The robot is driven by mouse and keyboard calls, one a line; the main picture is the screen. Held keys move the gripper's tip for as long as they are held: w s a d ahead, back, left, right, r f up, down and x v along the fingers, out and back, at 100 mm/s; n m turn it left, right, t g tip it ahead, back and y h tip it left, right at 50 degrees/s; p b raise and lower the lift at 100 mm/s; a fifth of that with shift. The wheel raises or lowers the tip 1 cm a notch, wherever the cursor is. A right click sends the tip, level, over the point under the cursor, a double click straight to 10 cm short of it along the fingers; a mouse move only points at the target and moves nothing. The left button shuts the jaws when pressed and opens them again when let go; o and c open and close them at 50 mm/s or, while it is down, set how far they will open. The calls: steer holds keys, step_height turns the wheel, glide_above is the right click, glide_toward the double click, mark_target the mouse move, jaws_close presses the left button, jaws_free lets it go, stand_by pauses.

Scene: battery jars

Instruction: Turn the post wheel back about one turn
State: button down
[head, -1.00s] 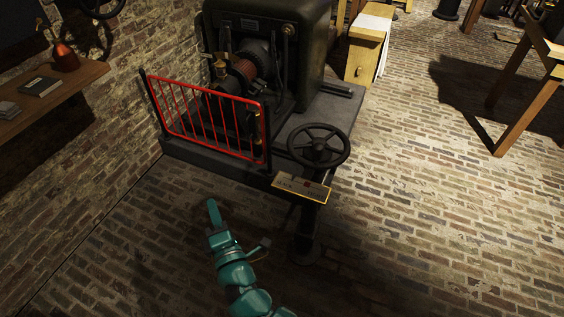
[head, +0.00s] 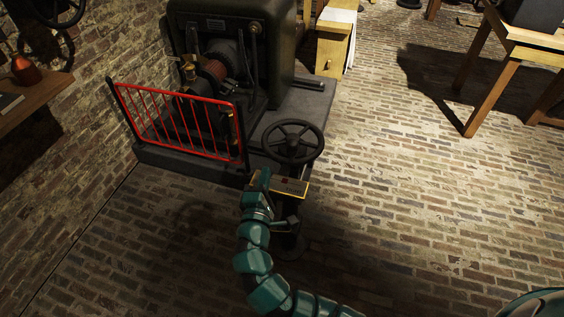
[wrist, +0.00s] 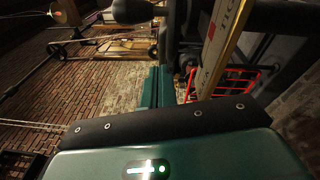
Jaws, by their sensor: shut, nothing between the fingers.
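The post wheel (head: 293,141) is a black spoked handwheel, lying roughly flat on top of a dark post. A cream plate with a gold edge (head: 291,187) is fixed to the post just below the wheel. My gripper (head: 263,176) is shut and empty, beside the left end of this plate, below and left of the wheel rim, apparently apart from the rim. In the wrist view my teal fingers (wrist: 160,88) are together, with the plate (wrist: 228,35) close on their right. A dark bar and rounded knob cross the top there; I cannot tell whether they belong to the wheel.
A red railing (head: 180,118) stands left of the wheel, in front of a large dark machine (head: 240,45) on a grey plinth. Another handwheel (head: 58,12) is on the brick wall. A wooden table (head: 490,85) stands at right. The brick floor between is clear.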

steer(key=w, duration=0.3)
steer(key=shift+d+r, duration=0.15)
steer(key=shift+d, duration=0.15)
steer(key=shift+w+d+r, duration=0.15)
steer(key=shift+w+d, duration=0.05)
steer(key=shift+d, duration=0.4)
steer(key=shift+w+d+r, duration=0.1)
steer(key=shift+w+d, duration=0.1)
steer(key=shift+d, duration=0.35)
steer(key=shift+d+r+p, duration=0.2)
steer(key=shift+d+p, duration=0.15)
steer(key=shift+d, duration=0.4)
steer(key=shift+d, duration=0.1)
steer(key=shift+d+n+y+p, duration=0.3)
steer(key=shift+y+p, duration=0.1)
steer(key=shift+y, duration=0.3)
steer(key=shift+s+d+n+y+p, duration=0.1)
steer(key=shift+d+n+y+p, duration=0.25)
steer(key=shift+y, duration=0.15)
